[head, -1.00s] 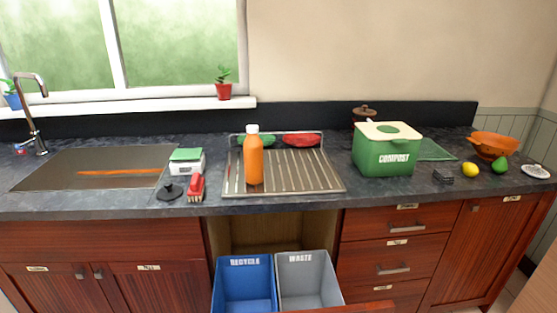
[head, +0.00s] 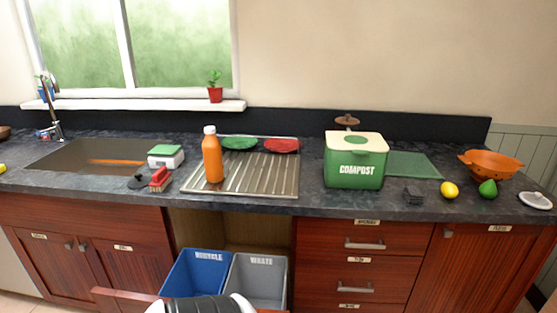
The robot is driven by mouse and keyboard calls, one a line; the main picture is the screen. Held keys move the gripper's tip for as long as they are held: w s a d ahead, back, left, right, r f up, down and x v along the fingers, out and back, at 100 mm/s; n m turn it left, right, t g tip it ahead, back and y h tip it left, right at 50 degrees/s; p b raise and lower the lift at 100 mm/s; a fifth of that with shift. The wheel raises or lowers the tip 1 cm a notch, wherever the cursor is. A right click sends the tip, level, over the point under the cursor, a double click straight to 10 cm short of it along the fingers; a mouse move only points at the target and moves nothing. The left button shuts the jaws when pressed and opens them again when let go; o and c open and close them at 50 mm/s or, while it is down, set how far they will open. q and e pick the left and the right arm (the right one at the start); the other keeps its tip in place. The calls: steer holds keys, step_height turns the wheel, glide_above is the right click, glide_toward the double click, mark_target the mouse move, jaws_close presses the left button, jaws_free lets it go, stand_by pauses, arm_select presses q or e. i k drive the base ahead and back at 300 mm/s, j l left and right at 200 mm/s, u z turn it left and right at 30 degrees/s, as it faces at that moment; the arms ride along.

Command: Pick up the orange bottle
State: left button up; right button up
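The orange bottle (head: 212,158) with a white cap stands upright at the left part of the metal drying rack (head: 250,178) on the dark counter. Nothing covers it. Neither of my grippers is visible in the head view. A black and white part of my own body shows at the bottom edge, in front of the open drawer.
The open drawer below holds a blue recycle bin (head: 195,275) and a grey waste bin (head: 258,280). A green compost box (head: 355,160) stands right of the rack. A red brush (head: 160,179) and a green-topped scale (head: 166,157) sit left, near the sink (head: 70,157).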

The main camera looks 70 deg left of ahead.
mark_target(211, 147)
steer(key=i+l, duration=0.15)
steer(key=i, duration=0.25)
steer(key=i+l, duration=0.15)
steer(key=i, duration=0.2)
steer(key=i+u, duration=0.15)
steer(key=u, duration=0.25)
steer(key=i+u, duration=0.15)
steer(key=u, duration=0.2)
steer(key=i+l+u, duration=0.1)
steer(key=u, duration=0.3)
steer(key=i+l+u, duration=0.15)
steer(key=u, duration=0.2)
